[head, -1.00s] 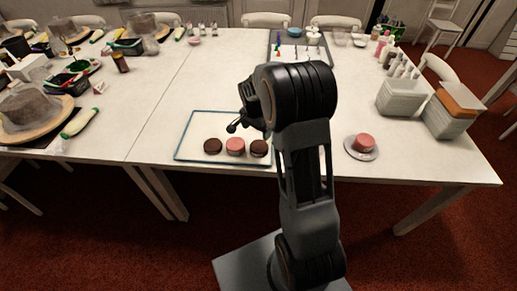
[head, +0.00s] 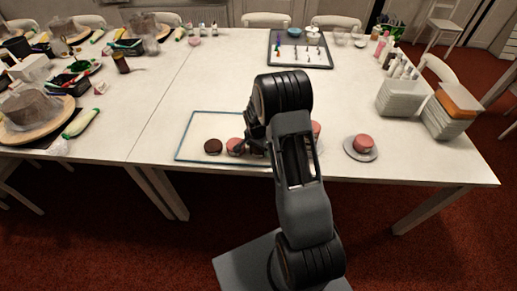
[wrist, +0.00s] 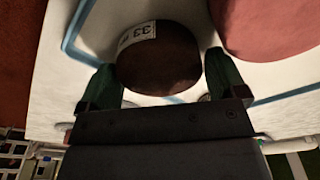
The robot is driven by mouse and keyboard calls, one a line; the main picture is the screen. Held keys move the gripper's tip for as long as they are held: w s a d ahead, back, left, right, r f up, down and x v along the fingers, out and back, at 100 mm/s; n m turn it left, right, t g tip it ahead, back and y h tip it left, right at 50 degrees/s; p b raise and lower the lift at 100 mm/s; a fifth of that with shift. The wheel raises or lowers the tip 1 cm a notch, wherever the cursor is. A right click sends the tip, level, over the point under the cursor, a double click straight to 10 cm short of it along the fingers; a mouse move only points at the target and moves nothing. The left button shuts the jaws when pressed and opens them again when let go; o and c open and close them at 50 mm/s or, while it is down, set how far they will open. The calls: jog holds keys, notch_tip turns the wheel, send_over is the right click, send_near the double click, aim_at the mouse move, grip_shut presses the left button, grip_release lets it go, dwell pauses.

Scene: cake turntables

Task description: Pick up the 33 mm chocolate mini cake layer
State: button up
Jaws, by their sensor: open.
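In the wrist view a dark brown chocolate cake layer (wrist: 160,62) with a white label reading 33 lies between the two fingers of my gripper (wrist: 163,80). The fingers are open, one on each side of it; whether either touches it I cannot tell. In the head view my gripper (head: 250,147) is low over the right part of the blue-edged tray (head: 190,130), and the chocolate layer there is mostly hidden behind it. A pink layer (head: 235,147) is just left of it, and another chocolate layer (head: 213,146) is farther left.
A pink layer (wrist: 265,25) is close beside the right finger in the wrist view. Another pink layer (head: 364,142) stands on a grey round plate (head: 372,155) at the right. A pink item (head: 316,130) is partly hidden behind my arm. White containers (head: 400,98) stand farther right.

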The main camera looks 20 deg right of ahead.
jog(key=shift+f, duration=0.1)
jog(key=c, duration=0.6)
